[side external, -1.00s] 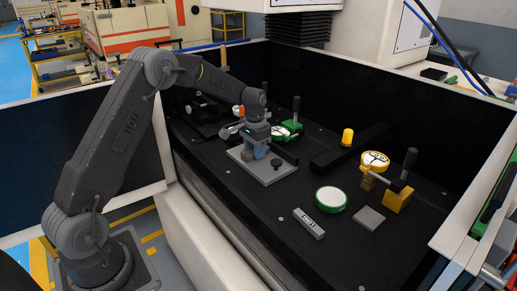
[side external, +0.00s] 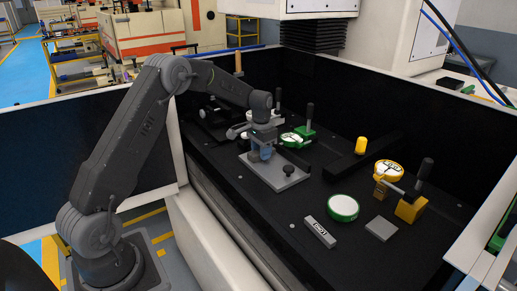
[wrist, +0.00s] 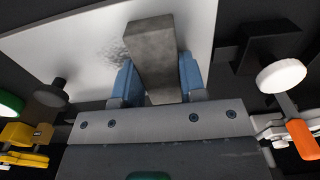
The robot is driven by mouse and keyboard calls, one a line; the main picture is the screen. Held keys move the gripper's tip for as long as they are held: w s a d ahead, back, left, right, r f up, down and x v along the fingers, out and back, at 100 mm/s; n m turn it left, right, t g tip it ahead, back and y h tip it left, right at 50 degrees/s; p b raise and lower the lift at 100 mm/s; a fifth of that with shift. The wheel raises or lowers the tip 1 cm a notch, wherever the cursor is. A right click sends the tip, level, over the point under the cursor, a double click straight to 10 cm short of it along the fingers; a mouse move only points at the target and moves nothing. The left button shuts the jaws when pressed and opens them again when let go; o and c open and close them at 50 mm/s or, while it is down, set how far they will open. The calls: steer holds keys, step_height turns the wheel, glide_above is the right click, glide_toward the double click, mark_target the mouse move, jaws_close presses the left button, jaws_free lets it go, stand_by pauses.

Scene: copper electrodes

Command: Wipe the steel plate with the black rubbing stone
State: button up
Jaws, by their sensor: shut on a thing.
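My gripper (wrist: 155,82) shows in the wrist view with its blue fingers shut on a dark grey rectangular block, the rubbing stone (wrist: 152,52). The pale steel plate (wrist: 60,35) lies behind the stone, with a dark speckled smudge just left of it. In the side view my gripper (side external: 262,153) is low over the back left part of the steel plate (side external: 271,181). The stone is mostly hidden there by the fingers, and I cannot tell whether it touches the plate.
A black knob (side external: 288,170) stands on the plate's right part. A green clamp (side external: 302,136) is close behind. A green-rimmed disc (side external: 343,207), a grey block (side external: 320,232), a small grey square (side external: 382,230) and a yellow clamp (side external: 410,205) are to the right. Dark walls enclose the bed.

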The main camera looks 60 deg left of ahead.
mark_target(269, 166)
steer(key=shift+d, duration=2.75)
steer(key=shift+s, duration=0.4)
steer(key=shift+a, duration=4.15)
steer(key=shift+d, duration=4.1)
step_height(269, 166, up, 8)
